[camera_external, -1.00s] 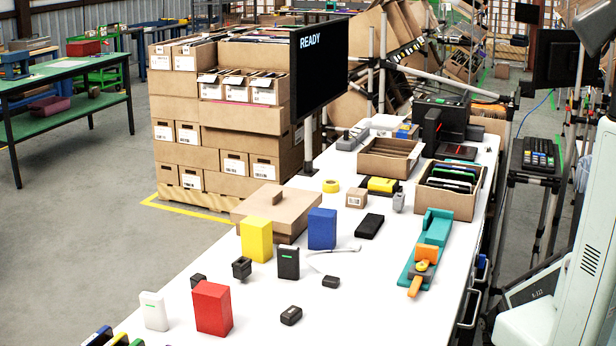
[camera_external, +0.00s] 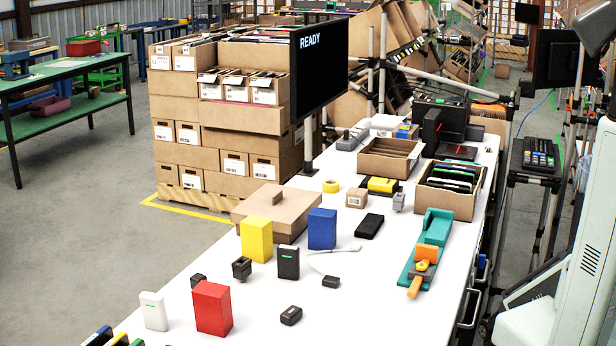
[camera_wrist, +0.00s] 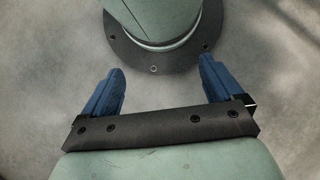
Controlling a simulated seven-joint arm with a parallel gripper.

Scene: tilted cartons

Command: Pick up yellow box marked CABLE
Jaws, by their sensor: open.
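A yellow box (camera_external: 256,240) stands upright on the white table, left of a blue box (camera_external: 322,229) and behind a red box (camera_external: 212,308). No CABLE lettering is readable on the faces that show. A black device with a green mark (camera_external: 288,262) stands close by at its right. My gripper (camera_wrist: 162,82) shows only in the wrist view, with its two blue fingers wide apart and nothing between them. It is over bare floor by my round base, away from the boxes.
The white table (camera_external: 380,300) also holds a brown carton (camera_external: 275,212) just behind the yellow box, a white device (camera_external: 153,311), small black blocks, a teal and orange tool (camera_external: 425,255) and open cartons farther back. A black screen (camera_external: 320,65) stands at the table's left edge.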

